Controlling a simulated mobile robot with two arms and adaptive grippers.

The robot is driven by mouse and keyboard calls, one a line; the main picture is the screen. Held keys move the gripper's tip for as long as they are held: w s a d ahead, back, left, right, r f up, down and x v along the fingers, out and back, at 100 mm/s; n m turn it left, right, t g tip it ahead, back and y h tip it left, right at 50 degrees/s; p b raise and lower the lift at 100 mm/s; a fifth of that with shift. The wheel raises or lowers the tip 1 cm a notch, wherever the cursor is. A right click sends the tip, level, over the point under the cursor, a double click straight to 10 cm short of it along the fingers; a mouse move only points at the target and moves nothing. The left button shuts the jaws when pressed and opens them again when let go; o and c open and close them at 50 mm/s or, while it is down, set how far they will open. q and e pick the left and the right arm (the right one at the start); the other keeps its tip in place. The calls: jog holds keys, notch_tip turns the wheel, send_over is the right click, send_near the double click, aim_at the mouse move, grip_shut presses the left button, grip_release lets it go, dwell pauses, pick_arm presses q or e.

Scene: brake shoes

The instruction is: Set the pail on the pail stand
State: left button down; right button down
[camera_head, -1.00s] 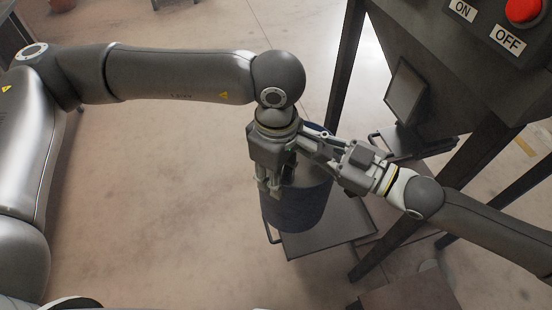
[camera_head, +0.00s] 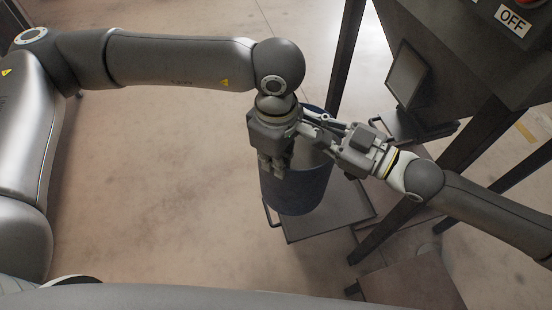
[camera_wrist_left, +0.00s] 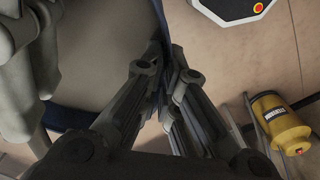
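The dark blue pail (camera_head: 296,194) is upright in the middle of the head view. It overlaps the left part of a flat dark metal platform (camera_head: 345,212), which looks like the pail stand; I cannot tell whether its bottom touches it. My left gripper (camera_head: 273,168) is at the pail's near left rim. In the left wrist view its fingers (camera_wrist_left: 163,95) close around the blue rim (camera_wrist_left: 68,117). My right gripper (camera_head: 312,128) reaches the rim from the right, and its fingertips are partly hidden. The pail's inside shows as a grey surface in the wrist view.
A dark machine with an OFF label (camera_head: 513,20) stands at upper right on slanted legs (camera_head: 396,228). A brown box-like surface (camera_head: 412,283) lies at lower right. A yellow cylinder (camera_wrist_left: 281,124) shows in the left wrist view. The floor at left is clear.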

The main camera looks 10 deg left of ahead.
jog(key=shift+a+r, duration=0.15)
jog(key=shift+r, duration=0.25)
jog(key=c, duration=1.7)
grip_release()
jog(key=shift+o, duration=0.3)
jog(key=shift+s, duration=0.15)
